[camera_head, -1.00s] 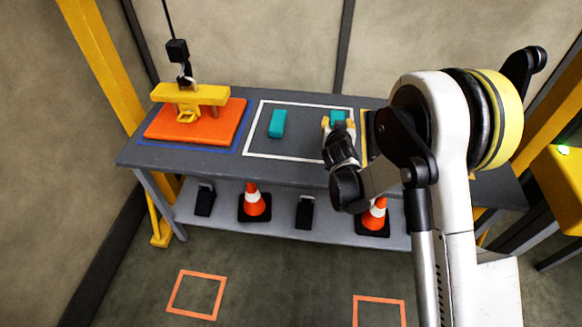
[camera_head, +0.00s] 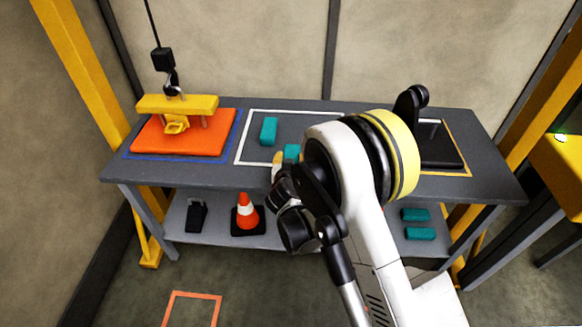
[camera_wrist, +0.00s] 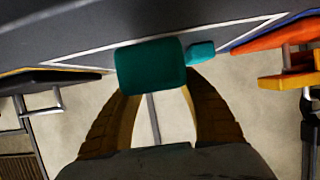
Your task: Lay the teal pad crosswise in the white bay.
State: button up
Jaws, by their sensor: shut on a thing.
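My gripper (camera_head: 280,161) is shut on a teal pad (camera_head: 291,151), which shows over the white-outlined bay (camera_head: 239,150) in the head view. In the wrist view the held pad (camera_wrist: 150,68) sits at the tips of my two yellow-brown fingers (camera_wrist: 160,98). Its height above the table is hard to tell. A second teal pad (camera_head: 268,131) lies in the left part of the bay, long side running front to back. It also shows in the wrist view (camera_wrist: 201,52), just beyond the held one. My arm hides the bay's right part.
An orange pad (camera_head: 160,140) with a yellow hoist fixture (camera_head: 178,104) above it is in the blue-outlined bay at left. A black plate (camera_head: 438,148) is in the yellow-outlined bay at right. The shelf below holds a cone (camera_head: 247,214) and two teal pads (camera_head: 416,214).

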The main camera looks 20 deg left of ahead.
notch_tip(320, 180, down, 3)
jog(key=shift+f+b, duration=0.15)
jog(key=shift+b, duration=0.55)
jog(key=o, duration=1.1)
